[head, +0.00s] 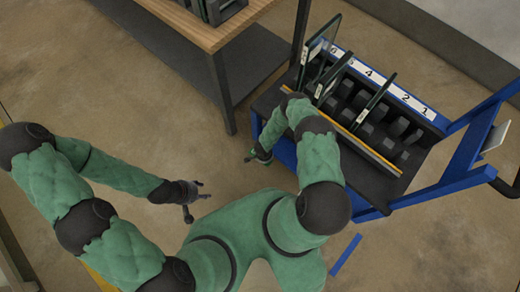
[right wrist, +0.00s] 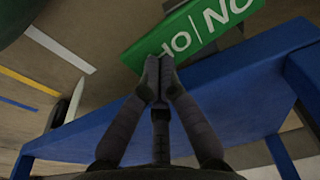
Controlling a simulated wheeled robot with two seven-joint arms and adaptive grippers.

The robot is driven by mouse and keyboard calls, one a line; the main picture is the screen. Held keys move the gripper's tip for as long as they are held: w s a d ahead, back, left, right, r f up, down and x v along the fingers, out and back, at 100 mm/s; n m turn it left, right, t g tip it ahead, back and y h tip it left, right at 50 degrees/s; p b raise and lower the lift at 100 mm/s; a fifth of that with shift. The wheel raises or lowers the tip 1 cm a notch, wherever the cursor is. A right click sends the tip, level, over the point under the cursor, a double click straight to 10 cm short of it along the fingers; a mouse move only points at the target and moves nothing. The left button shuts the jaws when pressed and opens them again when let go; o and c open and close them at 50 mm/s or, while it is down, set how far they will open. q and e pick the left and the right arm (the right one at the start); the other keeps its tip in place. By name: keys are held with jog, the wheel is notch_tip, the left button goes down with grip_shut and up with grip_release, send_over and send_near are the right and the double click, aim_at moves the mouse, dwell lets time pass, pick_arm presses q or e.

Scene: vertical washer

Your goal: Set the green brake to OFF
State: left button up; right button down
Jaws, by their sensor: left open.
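The green brake (right wrist: 190,35) shows in the right wrist view as a flat green plate with white lettering seen upside down. "ON" reads at one end, and the other word is partly covered by my fingertips. My right gripper (right wrist: 159,72) has its fingertips together at the plate's near edge; I cannot tell whether they touch it. In the head view my right gripper (head: 258,156) is low beside the cart's left corner, small and partly hidden by my arm. My left gripper (head: 194,196) is open and empty over the floor, away from the cart.
The blue cart (head: 392,203) holds dark upright panels and has a numbered white strip (head: 385,85). Its blue frame (right wrist: 200,105) runs close under my right gripper. A wooden-topped table (head: 215,35) stands at the upper left. Floor around my left gripper is clear.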

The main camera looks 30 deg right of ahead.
jog(key=shift+f, duration=0.8)
dwell(0.4)
jog(key=shift+r+p, duration=2.15)
jog(key=shift+r, duration=1.4)
